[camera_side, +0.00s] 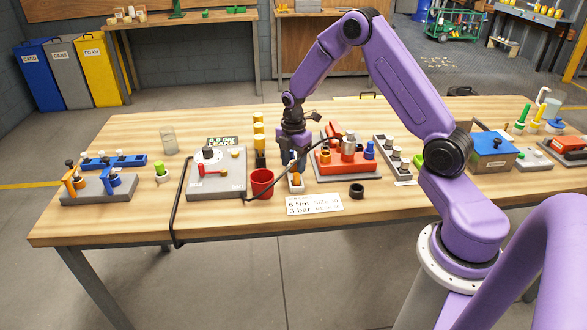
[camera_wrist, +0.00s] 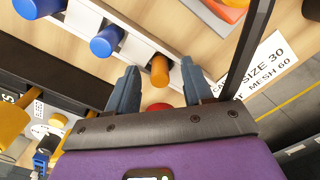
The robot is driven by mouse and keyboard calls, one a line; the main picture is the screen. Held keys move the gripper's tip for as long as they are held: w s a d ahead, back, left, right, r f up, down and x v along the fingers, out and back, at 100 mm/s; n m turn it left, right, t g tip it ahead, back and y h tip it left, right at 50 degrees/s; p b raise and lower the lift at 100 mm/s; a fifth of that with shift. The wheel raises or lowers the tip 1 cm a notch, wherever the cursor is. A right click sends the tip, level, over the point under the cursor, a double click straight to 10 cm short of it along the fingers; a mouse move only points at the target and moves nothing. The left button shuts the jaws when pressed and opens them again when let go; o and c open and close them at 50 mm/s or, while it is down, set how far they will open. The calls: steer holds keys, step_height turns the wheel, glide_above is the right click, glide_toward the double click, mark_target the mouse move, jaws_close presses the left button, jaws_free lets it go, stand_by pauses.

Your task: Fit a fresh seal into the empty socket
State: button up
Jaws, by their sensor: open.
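My gripper (camera_side: 295,166) points down over the middle of the table, with its fingers apart. In the wrist view its two dark fingertips (camera_wrist: 158,82) stand on either side of a small orange cylinder (camera_wrist: 160,70) on a white strip (camera_wrist: 140,37). Whether they touch it cannot be told. Two blue cylinders, one nearer (camera_wrist: 106,42) and one at the corner (camera_wrist: 38,7), sit farther along the strip. In the side view the orange piece (camera_side: 296,181) shows just below the fingers. Which pieces are seals, and which socket is empty, I cannot tell.
A red cup (camera_side: 262,184) stands left of my gripper, beside a grey unit (camera_side: 225,180) with a dark hose. A red unit (camera_side: 335,160) with a metal cylinder is close on the right. A black ring (camera_side: 356,190) and a printed card (camera_side: 315,204) lie in front.

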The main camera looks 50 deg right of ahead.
mark_target(295, 162)
jaws_close()
steer(key=shift+r, duration=0.2)
steer(key=shift+r, duration=0.2)
steer(key=r, duration=0.3)
steer(key=shift+s, duration=0.25)
steer(key=s+a+r, duration=0.3)
steer(key=s+r, duration=0.6)
steer(key=s, duration=0.4)
steer(key=shift+a+r, duration=0.15)
steer(key=shift+s, duration=0.1)
